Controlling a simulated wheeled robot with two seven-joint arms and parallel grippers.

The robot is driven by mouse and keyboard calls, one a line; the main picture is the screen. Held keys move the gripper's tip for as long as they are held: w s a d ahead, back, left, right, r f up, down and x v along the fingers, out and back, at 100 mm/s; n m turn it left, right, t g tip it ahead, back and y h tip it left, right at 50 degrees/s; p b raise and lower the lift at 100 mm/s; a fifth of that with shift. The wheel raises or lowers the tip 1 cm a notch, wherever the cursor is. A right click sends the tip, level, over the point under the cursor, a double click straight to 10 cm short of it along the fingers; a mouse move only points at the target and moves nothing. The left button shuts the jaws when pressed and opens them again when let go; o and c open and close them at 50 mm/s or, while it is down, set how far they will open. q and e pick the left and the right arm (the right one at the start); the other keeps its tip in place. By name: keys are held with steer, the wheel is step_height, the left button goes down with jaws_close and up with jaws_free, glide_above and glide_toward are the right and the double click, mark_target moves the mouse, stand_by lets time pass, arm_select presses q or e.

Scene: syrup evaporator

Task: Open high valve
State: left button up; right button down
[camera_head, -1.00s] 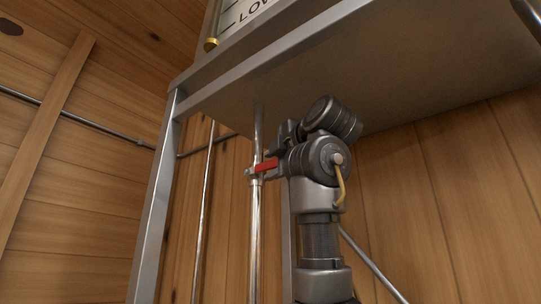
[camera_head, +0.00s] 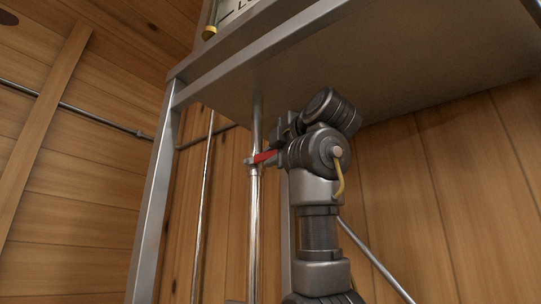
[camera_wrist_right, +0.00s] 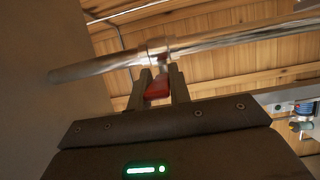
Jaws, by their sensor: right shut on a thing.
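The high valve has a red handle (camera_head: 264,157) on a shiny vertical pipe (camera_head: 255,215), just below the underside of a metal pan. My right gripper (camera_head: 275,153) reaches it from the right and is shut on the handle. In the right wrist view the red handle (camera_wrist_right: 157,89) sits between the two fingers of my right gripper (camera_wrist_right: 159,80), close to the pipe (camera_wrist_right: 205,48). The fingers and wrist hide part of the handle. My left gripper is not in view.
The metal pan (camera_head: 380,75) overhangs my wrist closely. A frame leg (camera_head: 153,190) stands left of the pipe, with a second thin pipe (camera_head: 204,200) between them. Wooden walls (camera_head: 85,190) lie behind. A gauge with a brass fitting (camera_head: 209,32) is above.

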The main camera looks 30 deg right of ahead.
steer(key=shift+w+a+f+m+t+h+b, duration=0.1)
steer(key=shift+w+f+m+t+h+b, duration=0.25)
steer(key=shift+f+m+t+b, duration=0.95)
steer(key=shift+w+a+f+n+t+h+b, duration=0.15)
steer(key=shift+f+t+h+b, duration=0.45)
steer(key=shift+b, duration=1.65)
steer(key=shift+w+a+f+m+t+h+b, duration=0.1)
steer(key=shift+w+f+m+t+h+b, duration=0.2)
steer(key=shift+f+m+t+b, duration=1.05)
steer(key=shift+r+n+g+b, duration=0.25)
steer(key=shift+r+n+b, duration=0.2)
steer(key=shift+r+n, duration=0.2)
steer(key=c, duration=1.7)
jaws_free()
steer(key=o, duration=0.4)
steer(key=shift+s+d+r, duration=0.1)
steer(key=shift+s+r, duration=0.05)
steer(key=shift+r, duration=0.05)
